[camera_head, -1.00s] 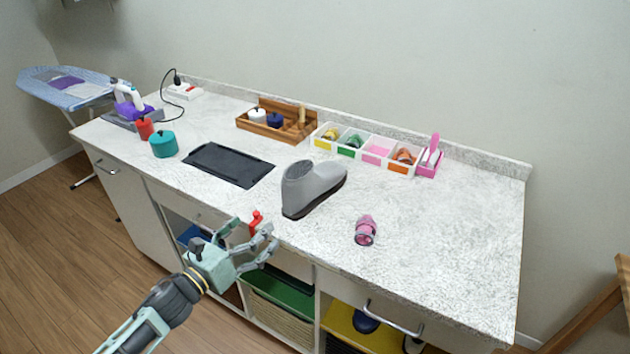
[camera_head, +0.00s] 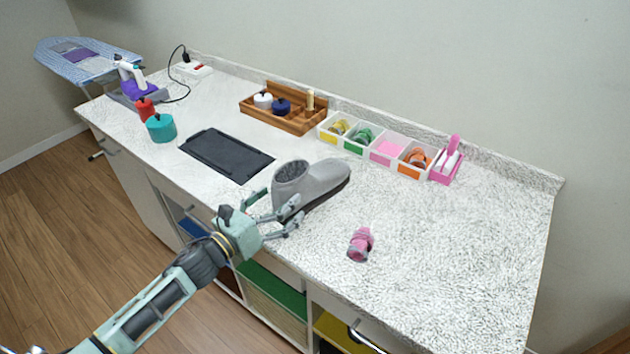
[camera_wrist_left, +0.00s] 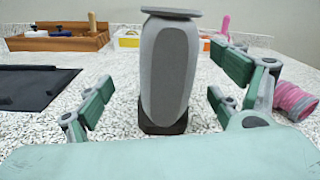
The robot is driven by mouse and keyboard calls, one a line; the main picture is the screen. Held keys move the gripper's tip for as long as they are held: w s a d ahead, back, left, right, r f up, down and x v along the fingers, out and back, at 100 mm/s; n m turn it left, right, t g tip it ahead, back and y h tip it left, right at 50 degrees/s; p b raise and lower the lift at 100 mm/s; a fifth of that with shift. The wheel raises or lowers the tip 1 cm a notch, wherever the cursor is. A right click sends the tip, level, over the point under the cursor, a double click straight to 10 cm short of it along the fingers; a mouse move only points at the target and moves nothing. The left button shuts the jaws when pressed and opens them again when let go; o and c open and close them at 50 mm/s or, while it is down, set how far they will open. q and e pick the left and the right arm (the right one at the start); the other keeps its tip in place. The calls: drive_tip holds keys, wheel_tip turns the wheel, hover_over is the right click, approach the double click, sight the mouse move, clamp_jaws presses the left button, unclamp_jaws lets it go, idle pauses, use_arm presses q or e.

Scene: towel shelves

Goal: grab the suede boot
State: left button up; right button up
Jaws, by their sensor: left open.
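The grey suede boot (camera_head: 318,184) stands upright on the white speckled counter, its shaft at the left and its toe pointing to the back right. In the left wrist view the boot (camera_wrist_left: 168,70) stands ahead, between the spread fingers. My left gripper (camera_head: 278,212) is open and empty at the counter's front edge, just in front of the boot's heel. In the left wrist view its fingers (camera_wrist_left: 165,100) lie to either side of the boot, with gaps on both sides. My right gripper is not in view.
A pink rolled item (camera_head: 360,244) lies right of the boot. A black mat (camera_head: 226,155) lies to its left. Behind stand a wooden caddy (camera_head: 290,120) and white divided bins (camera_head: 375,148). The counter's right part is clear.

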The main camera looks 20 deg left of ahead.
sight(314, 176)
use_arm(q)
drive_tip(key=shift+w+d+r, duration=0.25)
drive_tip(key=shift+w+d, duration=0.05)
drive_tip(key=shift+w, duration=0.4)
drive_tip(key=p+x, duration=0.2)
drive_tip(key=x, duration=0.2)
drive_tip(key=shift+w+d+r+p, duration=0.1)
drive_tip(key=shift+d+r+p, duration=0.1)
drive_tip(key=shift+r+p, duration=0.15)
drive_tip(key=shift+w+d+f, duration=0.2)
drive_tip(key=shift+w+d, duration=0.1)
drive_tip(key=shift+w, duration=0.3)
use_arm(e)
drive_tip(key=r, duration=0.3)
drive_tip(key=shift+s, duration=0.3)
use_arm(q)
drive_tip(key=shift+a+r, duration=0.1)
drive_tip(key=c, duration=1.7)
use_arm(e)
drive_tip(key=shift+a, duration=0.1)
use_arm(q)
drive_tip(key=shift+c, duration=0.2)
